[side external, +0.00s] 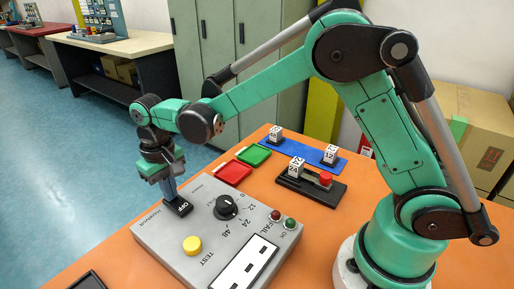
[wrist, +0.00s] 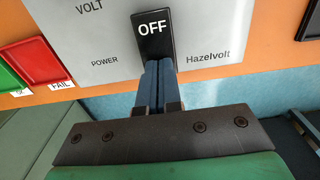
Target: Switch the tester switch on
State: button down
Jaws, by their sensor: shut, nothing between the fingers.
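The grey tester (side external: 165,240) lies on the orange table, with a yellow button (side external: 193,245), a black dial (side external: 226,207), and red and green lamps at one end. Its black switch (side external: 182,209) stands at the corner nearest my gripper and shows the word OFF. In the wrist view the switch (wrist: 152,42) shows OFF, near the POWER print on the tester's panel (wrist: 95,50). My gripper (side external: 171,196) points down with its fingers together and empty. In the wrist view its blue fingertips (wrist: 159,66) are at the switch's lower edge; I cannot tell whether they touch it.
Red (side external: 233,173) and green (side external: 254,155) trays lie behind the tester. A blue mat (side external: 300,155) with labelled blocks and a black fixture (side external: 327,190) with a red button lie farther right. A dark tray (side external: 88,281) is at the front left.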

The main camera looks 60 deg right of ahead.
jog(key=shift+f, duration=0.15)
jog(key=shift+r, duration=3.5)
jog(key=shift+s+d+r, duration=0.25)
jog(key=s+d+r+t, duration=0.1)
jog(key=s+d+t, duration=0.6)
jog(key=s, duration=0.5)
jog(key=shift+d+r, duration=0.15)
jog(key=shift+d, duration=0.85)
